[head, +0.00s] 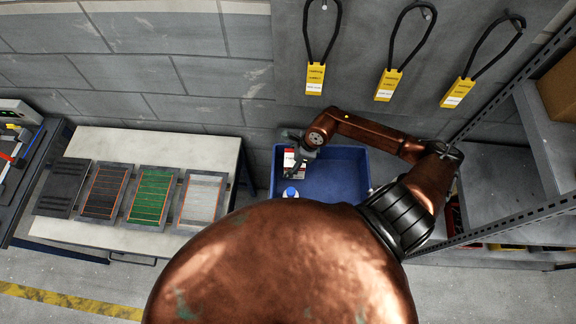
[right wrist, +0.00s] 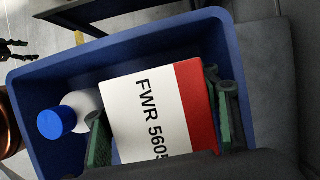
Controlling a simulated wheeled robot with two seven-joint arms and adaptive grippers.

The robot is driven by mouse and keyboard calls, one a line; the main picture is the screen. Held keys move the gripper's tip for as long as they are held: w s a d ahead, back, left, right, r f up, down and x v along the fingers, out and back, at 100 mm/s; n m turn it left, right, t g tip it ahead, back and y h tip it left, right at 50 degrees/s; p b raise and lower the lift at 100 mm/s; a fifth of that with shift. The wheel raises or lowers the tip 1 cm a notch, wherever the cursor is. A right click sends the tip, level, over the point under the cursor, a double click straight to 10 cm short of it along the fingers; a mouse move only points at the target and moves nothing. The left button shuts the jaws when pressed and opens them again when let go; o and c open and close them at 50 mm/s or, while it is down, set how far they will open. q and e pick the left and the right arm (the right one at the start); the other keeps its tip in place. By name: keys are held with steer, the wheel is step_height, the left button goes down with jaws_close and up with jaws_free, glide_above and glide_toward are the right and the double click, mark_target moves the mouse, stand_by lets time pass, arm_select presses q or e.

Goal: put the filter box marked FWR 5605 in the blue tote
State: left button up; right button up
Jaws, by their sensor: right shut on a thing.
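The filter box (right wrist: 150,112) is white with a red end and reads FWR 5605 in the right wrist view. My right gripper (right wrist: 165,125) is shut on it, one green-padded finger on each side. In the head view the box (head: 290,158) is partly behind my right gripper (head: 296,160), at the back left of the blue tote (head: 340,170). The box is within the tote's outline; I cannot tell how far above the floor it is. The tote's rim shows in the right wrist view (right wrist: 130,48). A dark jaw-like part (right wrist: 12,48) at that view's left edge may be my left gripper.
A white bottle with a blue cap (head: 290,192) is in the tote's left part, beside the box. A table (head: 85,235) with several filter panels stands left. A metal shelf rack (head: 490,190) stands right. Yellow tags (head: 388,84) hang on the wall.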

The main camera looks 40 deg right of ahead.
steer(key=shift+w+a+f, duration=0.1)
steer(key=shift+w+f, duration=0.1)
steer(key=shift+f, duration=0.05)
steer(key=shift+a+f+p, duration=0.1)
steer(key=shift+f+p, duration=0.2)
step_height(320, 180, down, 2)
steer(key=shift+s+p, duration=0.15)
steer(key=shift+p, duration=0.5)
steer(key=shift+f, duration=0.5)
steer(key=o, duration=1.5)
arm_select(q)
steer(key=shift+s+r, duration=0.1)
steer(key=shift+r, duration=0.7)
arm_select(e)
steer(key=shift+o, duration=0.3)
